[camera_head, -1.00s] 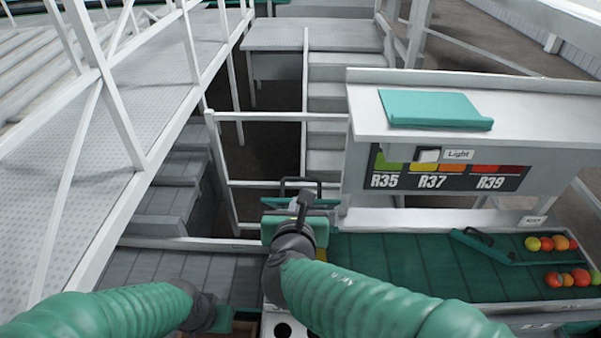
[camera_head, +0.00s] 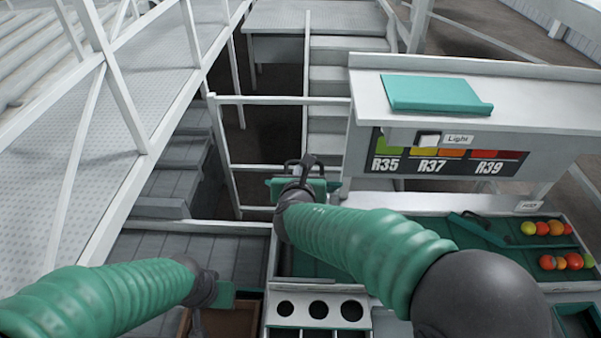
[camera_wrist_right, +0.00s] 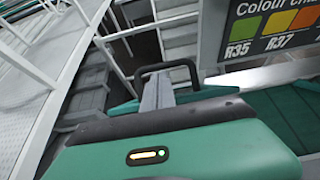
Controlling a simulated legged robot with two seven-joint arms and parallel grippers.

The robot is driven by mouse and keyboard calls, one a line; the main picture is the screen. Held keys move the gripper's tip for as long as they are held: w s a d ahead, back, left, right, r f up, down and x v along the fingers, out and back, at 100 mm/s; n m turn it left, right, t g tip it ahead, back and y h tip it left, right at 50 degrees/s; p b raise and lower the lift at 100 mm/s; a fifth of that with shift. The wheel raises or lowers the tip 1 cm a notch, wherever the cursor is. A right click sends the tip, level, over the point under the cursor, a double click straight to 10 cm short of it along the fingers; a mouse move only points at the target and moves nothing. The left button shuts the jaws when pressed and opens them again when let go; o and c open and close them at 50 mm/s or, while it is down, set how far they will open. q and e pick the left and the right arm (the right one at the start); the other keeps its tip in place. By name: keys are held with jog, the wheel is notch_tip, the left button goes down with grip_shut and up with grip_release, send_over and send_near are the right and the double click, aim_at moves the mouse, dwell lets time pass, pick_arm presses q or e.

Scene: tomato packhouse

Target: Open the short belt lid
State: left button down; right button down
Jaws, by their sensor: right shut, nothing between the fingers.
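The short belt lid is a teal panel, its edge showing beyond my right gripper in the right wrist view (camera_wrist_right: 212,94). Its black arched handle (camera_wrist_right: 183,66) stands up at the far side and also shows in the head view (camera_head: 291,163). My right gripper (camera_head: 309,163) is shut and empty. Its grey fingers (camera_wrist_right: 157,82) reach the handle's opening in the wrist view; I cannot tell whether they touch it. The gripper body hides much of the lid. My left gripper (camera_head: 197,322) hangs at lower left, away from the lid; its fingers are unclear.
A colour-chart board (camera_head: 450,162) and white shelf (camera_head: 540,105) stand beyond. A panel with round holes (camera_head: 318,298) lies in front. White railings (camera_head: 225,160) are at left.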

jog(key=shift+r, duration=0.1)
jog(key=w+r+g+p, duration=0.1)
jog(key=w+r+p, duration=0.3)
jog(key=w+p, duration=0.6)
jog(key=shift+p, duration=0.65)
jog(key=shift+r, duration=0.1)
